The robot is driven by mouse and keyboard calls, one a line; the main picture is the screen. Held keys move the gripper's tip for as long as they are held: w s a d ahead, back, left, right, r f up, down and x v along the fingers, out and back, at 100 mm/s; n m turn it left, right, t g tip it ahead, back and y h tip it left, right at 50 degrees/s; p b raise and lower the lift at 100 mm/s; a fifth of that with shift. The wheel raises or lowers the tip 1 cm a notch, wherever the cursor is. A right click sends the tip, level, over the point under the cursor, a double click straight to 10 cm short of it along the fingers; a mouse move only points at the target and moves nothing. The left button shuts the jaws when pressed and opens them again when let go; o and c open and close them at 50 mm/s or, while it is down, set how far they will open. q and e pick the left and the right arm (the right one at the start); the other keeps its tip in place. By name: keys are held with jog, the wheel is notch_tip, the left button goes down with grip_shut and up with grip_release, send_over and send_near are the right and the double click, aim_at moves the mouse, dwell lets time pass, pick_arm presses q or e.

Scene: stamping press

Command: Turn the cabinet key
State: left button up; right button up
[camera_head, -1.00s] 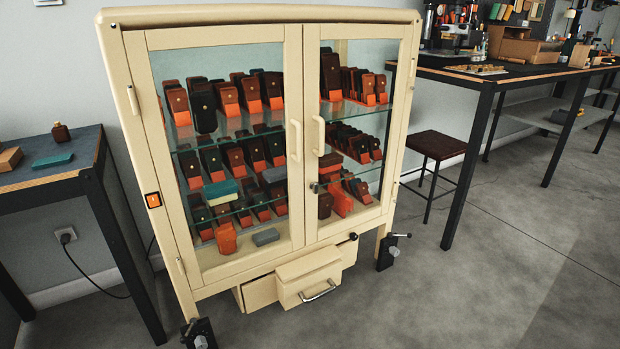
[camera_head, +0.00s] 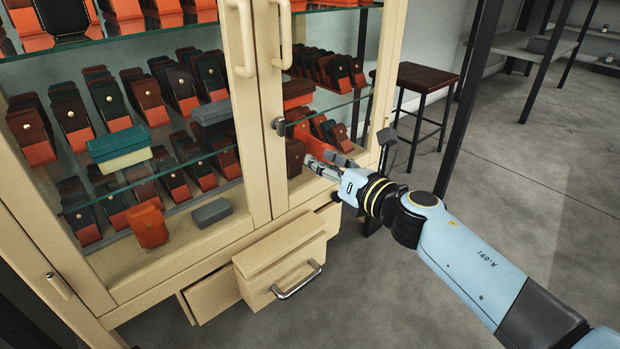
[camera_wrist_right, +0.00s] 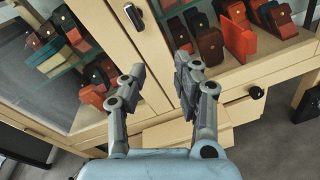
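The cream cabinet (camera_head: 262,230) has two glass doors with pale handles. The small dark key (camera_head: 279,126) sits in its lock on the door frame, below the handles. In the right wrist view a small grey piece that looks like the key (camera_wrist_right: 133,16) shows at the top, beyond the fingers. My right gripper (camera_head: 312,148) is in front of the right door, to the right of and slightly below the key, apart from it. In the wrist view its two fingers (camera_wrist_right: 160,66) are spread with nothing between them. My left gripper is not in view.
Below the doors a cream drawer (camera_head: 290,262) stands pulled out, with a metal handle. Leather cases and small boxes fill the glass shelves (camera_head: 200,160) inside. A dark stool (camera_head: 428,78) stands behind to the right. The grey floor (camera_head: 540,160) is open at right.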

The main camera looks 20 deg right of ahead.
aim_at(284, 129)
jog(key=w+a+r+n, duration=0.1)
jog(key=w, duration=0.1)
jog(key=w+a+r+n+y+b, duration=0.1)
jog(key=w+n, duration=0.1)
jog(key=w, duration=0.1)
jog(key=w+a+r+n+b, duration=0.1)
jog(key=w+a+n, duration=0.1)
jog(key=w, duration=0.1)
jog(key=shift+w+a+r+t+y, duration=0.1)
jog(key=shift+w+r+t+y, duration=0.05)
jog(key=shift+r+t+y, duration=0.2)
jog(key=shift+w+a, duration=0.15)
jog(key=shift+w, duration=0.3)
jog(key=shift+c, duration=0.4)
grip_shut()
jog(key=n, duration=1.8)
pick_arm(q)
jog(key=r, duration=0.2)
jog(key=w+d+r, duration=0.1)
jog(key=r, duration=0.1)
pick_arm(e)
jog(key=shift+o, duration=1.7)
grip_release()
